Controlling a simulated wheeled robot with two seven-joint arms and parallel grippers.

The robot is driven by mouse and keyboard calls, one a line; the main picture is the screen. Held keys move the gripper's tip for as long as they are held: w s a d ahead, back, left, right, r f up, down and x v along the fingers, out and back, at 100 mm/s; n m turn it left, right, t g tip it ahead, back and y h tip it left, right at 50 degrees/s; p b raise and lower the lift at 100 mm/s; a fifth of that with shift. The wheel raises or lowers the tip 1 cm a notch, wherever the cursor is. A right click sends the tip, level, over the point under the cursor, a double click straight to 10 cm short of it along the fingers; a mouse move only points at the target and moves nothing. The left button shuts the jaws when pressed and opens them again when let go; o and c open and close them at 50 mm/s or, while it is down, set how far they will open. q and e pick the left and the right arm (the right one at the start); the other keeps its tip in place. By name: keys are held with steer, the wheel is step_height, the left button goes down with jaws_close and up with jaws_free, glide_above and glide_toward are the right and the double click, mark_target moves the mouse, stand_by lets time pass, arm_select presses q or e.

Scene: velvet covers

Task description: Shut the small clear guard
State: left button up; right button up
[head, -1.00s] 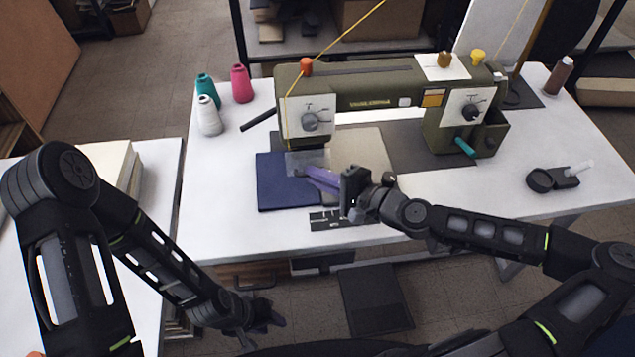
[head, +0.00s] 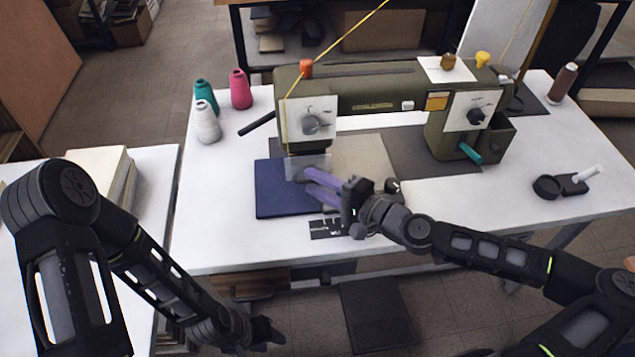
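The small clear guard (head: 308,162) is a see-through pane at the needle end of the olive sewing machine (head: 380,88), above the navy velvet cover (head: 275,192). My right gripper (head: 308,181) comes from the right with two purple fingers, a narrow gap between them. Its upper fingertip overlaps the guard's lower edge in the head view; I cannot tell whether they touch. Nothing shows held between the fingers. My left gripper (head: 268,334) is low, in front of the table's front edge, dark and small; its opening is unclear.
Thread cones, teal (head: 206,95), pink (head: 240,88) and white (head: 207,122), stand at the table's back left. A dark tool with a white handle (head: 562,185) lies at the right. The white table (head: 220,235) is clear at front left.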

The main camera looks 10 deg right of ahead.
steer(key=shift+d, duration=0.1)
steer(key=shift+b+v, duration=0.5)
steer(key=shift+v, duration=3.35)
